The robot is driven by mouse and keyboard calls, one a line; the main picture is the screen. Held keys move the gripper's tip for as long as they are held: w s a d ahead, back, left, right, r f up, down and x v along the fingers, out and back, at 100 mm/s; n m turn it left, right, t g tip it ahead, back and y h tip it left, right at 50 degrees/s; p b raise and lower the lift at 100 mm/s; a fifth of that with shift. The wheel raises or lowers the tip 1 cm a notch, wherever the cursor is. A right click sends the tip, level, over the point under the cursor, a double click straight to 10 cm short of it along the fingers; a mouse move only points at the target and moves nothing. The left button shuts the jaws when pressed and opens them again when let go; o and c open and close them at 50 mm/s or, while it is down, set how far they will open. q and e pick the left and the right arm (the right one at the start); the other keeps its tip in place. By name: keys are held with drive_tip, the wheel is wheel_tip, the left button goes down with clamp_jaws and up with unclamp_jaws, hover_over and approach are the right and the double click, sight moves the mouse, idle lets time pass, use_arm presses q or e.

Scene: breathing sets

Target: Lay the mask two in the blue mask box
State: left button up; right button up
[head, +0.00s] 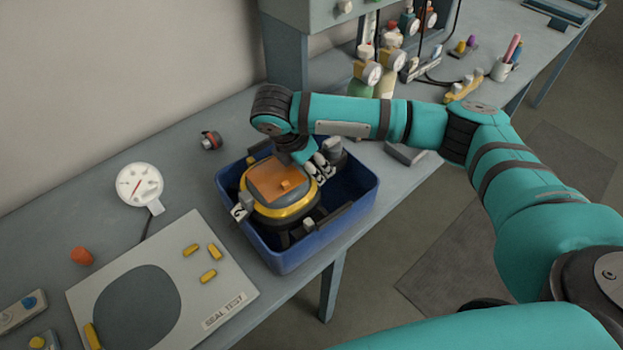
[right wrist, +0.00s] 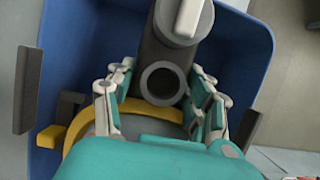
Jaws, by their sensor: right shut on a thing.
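The mask (head: 285,205), with an orange visor, grey body and yellow rim, is inside the outline of the blue mask box (head: 287,262), visor facing up. I cannot tell whether it rests on the box floor. My right gripper (head: 318,168) reaches down over the mask's far right side. In the right wrist view its fingers (right wrist: 163,105) stand on both sides of a dark grey round fitting (right wrist: 160,82), shut on the mask there. The yellow rim (right wrist: 75,130) and the box wall (right wrist: 245,55) also show there. My left gripper is not in view.
A seal test board (head: 212,290) with yellow pieces lies left of the box on the grey table. A round gauge (head: 138,184) and a small red-and-black part (head: 211,140) are behind it. Bottles with gauges (head: 368,73) and a pen cup (head: 501,70) stand farther back.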

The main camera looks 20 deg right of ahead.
sight(294, 166)
drive_tip(key=shift+f, duration=2.75)
drive_tip(key=shift+f, duration=0.1)
drive_tip(key=o, duration=1.6)
drive_tip(key=shift+c, duration=0.2)
drive_tip(key=b+v, duration=0.1)
drive_tip(key=v, duration=1.1)
